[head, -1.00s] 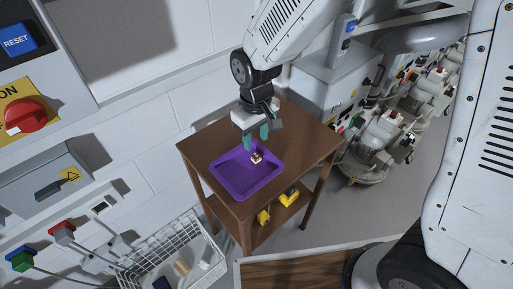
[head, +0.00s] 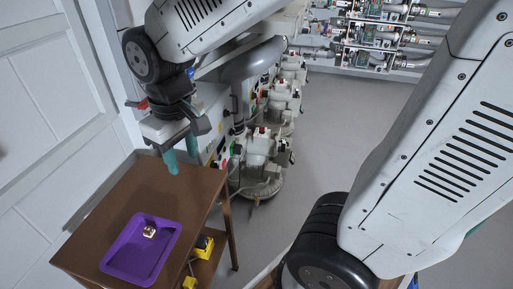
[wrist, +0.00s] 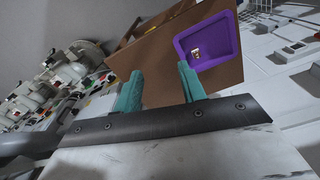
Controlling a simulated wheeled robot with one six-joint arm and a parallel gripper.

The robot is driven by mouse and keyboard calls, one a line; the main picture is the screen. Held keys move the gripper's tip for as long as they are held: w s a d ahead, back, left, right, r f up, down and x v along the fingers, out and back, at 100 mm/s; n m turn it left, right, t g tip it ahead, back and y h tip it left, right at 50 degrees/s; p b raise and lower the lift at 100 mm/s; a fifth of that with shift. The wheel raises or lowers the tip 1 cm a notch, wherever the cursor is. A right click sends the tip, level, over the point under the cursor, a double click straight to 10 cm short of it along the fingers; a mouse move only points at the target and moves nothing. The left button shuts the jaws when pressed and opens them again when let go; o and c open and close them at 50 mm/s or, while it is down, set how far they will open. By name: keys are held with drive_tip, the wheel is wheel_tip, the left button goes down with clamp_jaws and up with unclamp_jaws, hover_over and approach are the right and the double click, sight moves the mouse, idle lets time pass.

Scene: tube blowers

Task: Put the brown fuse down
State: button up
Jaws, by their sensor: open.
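The fuse (head: 149,231), small with pale and brown parts, lies inside the purple tray (head: 118,262), near the tray's upper right side in the head view. It also shows in the tray in the wrist view (wrist: 196,53). My gripper (head: 182,160) has teal fingers and is open and empty. It is above the far right part of the wooden table, apart from the fuse and the tray. In the wrist view the two fingers (wrist: 160,82) stand well apart with nothing between them.
The brown wooden table (head: 100,222) carries the tray. Yellow and black items (head: 203,246) sit on its lower shelf. Pale machines (head: 262,150) stand to the right of the table. Grey floor (head: 320,130) is open beyond them.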

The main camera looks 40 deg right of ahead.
drive_tip(key=s+d+r+m, duration=0.3)
drive_tip(key=s+d, duration=0.6)
drive_tip(key=s, duration=0.4)
drive_tip(key=shift+r+m+t, duration=0.3)
drive_tip(key=shift+r, duration=0.45)
